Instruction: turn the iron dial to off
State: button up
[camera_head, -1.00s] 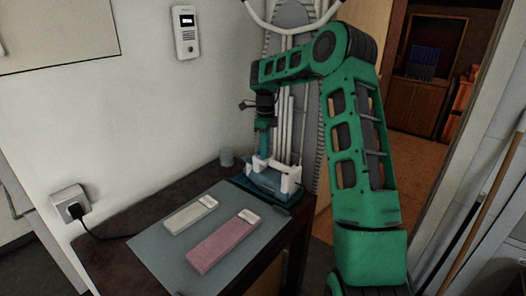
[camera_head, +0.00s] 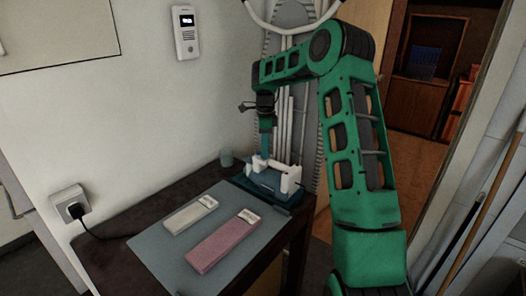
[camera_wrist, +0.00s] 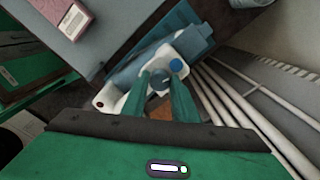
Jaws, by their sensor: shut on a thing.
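The iron (camera_head: 270,183), with a blue body and white parts, sits on a dark blue stand at the far right end of the table. It also shows in the wrist view (camera_wrist: 127,76), with a round blue button (camera_wrist: 176,66) on its white part. My gripper (camera_head: 264,154) points down at the iron from above. In the wrist view, my gripper (camera_wrist: 161,75) has its two green fingers on either side of the round grey-blue dial (camera_wrist: 159,83), shut on it. The fingers partly cover the dial, so its setting cannot be read.
A small cup (camera_head: 226,158) stands near the wall. An ironing board (camera_head: 293,75) leans behind the iron. A cord runs from the wall socket (camera_head: 70,202).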

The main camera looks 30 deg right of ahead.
jog(key=o, duration=1.1)
jog(key=shift+c, duration=0.2)
notch_tip(320, 180, up, 11)
jog(key=shift+w+f, duration=0.1)
jog(key=shift+f, duration=0.05)
